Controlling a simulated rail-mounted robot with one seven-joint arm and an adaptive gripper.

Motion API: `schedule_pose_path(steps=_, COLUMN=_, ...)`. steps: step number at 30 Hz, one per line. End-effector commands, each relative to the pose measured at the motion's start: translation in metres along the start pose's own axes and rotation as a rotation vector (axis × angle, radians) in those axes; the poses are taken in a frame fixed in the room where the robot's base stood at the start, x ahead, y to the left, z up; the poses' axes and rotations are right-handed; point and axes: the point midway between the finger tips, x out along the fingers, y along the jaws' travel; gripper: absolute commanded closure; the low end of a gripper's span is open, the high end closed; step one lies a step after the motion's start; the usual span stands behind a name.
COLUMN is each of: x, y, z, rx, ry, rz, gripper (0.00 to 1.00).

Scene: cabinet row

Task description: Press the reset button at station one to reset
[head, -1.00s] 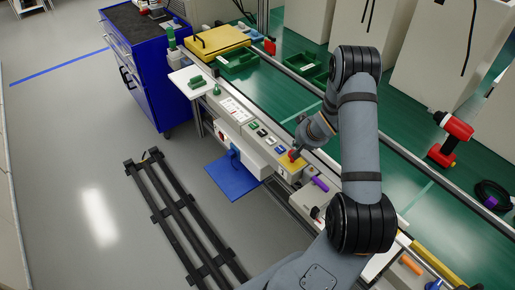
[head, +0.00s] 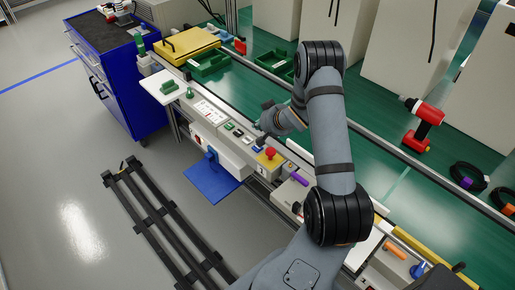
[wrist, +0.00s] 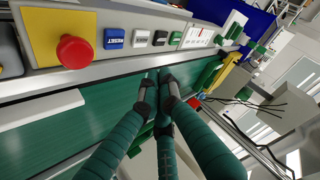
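The blue reset button (head: 258,149) sits on the grey control panel (head: 283,190), beside the yellow plate of the red mushroom button (head: 270,153). In the wrist view the blue button (wrist: 114,38) reads RESET, just right of the red button (wrist: 75,51). My gripper (head: 262,137) is just behind the button row in the head view, close to the blue and white buttons. In the wrist view my gripper's (wrist: 160,83) fingertips are together, empty, and appear below the black button, apart from the reset button. Its exact height above the panel is hard to tell.
White (wrist: 140,38), black (wrist: 160,38) and green (wrist: 175,37) buttons continue the row. A purple item (head: 299,179) lies to the right. Green trays (head: 208,63) and a yellow case (head: 186,45) are farther left. A red drill (head: 423,124) stands on the green bench (head: 395,165).

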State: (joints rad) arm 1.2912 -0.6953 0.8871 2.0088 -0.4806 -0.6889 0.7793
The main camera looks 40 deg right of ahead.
Motion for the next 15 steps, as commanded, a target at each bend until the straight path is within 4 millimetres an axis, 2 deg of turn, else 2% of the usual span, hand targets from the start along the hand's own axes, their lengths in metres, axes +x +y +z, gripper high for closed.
schedule_pose_path(steps=15, x=0.048, y=0.019, z=0.045, rx=0.0, ry=0.0, rz=0.0, gripper=1.0)
